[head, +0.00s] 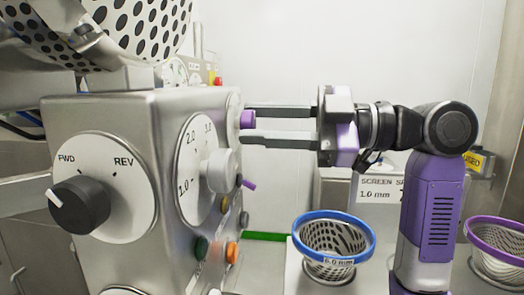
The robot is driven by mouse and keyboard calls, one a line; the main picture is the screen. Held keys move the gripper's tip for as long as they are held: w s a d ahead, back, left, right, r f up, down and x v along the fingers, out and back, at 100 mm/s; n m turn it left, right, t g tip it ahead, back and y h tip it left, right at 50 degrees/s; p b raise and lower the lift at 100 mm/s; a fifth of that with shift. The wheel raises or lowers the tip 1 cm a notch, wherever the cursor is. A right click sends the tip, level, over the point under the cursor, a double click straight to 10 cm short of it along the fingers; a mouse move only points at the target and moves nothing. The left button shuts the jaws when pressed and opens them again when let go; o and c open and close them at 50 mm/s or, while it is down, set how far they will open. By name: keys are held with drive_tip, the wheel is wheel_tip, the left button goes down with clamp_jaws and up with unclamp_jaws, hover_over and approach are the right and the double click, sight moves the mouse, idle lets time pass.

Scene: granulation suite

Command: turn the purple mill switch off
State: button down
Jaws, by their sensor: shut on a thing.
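The purple mill switch (247,119) is a small purple knob on the right-hand face of the steel control box (120,110), in the head view. It sits on a pale round dial plate seen nearly edge-on, so its setting cannot be read. My gripper (246,124) reaches in from the right with its two long grey fingers level, one above and one below the knob. It is shut on the purple switch at the fingertips.
A black FWD/REV knob (80,205), a grey numbered dial (219,170), a purple lever (249,184) and green and orange buttons (232,252) are on the box. A blue-rimmed basket (334,240) and purple-rimmed basket (499,240) stand lower right.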

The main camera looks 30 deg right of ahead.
drive_tip(key=n+b, duration=0.3)
drive_tip(key=n, duration=0.1)
drive_tip(key=shift+f+b, duration=0.15)
drive_tip(key=shift+b, duration=0.25)
drive_tip(key=shift+n+b, duration=0.6)
drive_tip(key=shift+n, duration=0.2)
drive_tip(key=c, duration=1)
unclamp_jaws()
drive_tip(key=shift+o, duration=0.2)
drive_tip(key=v, duration=0.7)
drive_tip(key=shift+s+d, duration=0.25)
drive_tip(key=shift+d, duration=0.05)
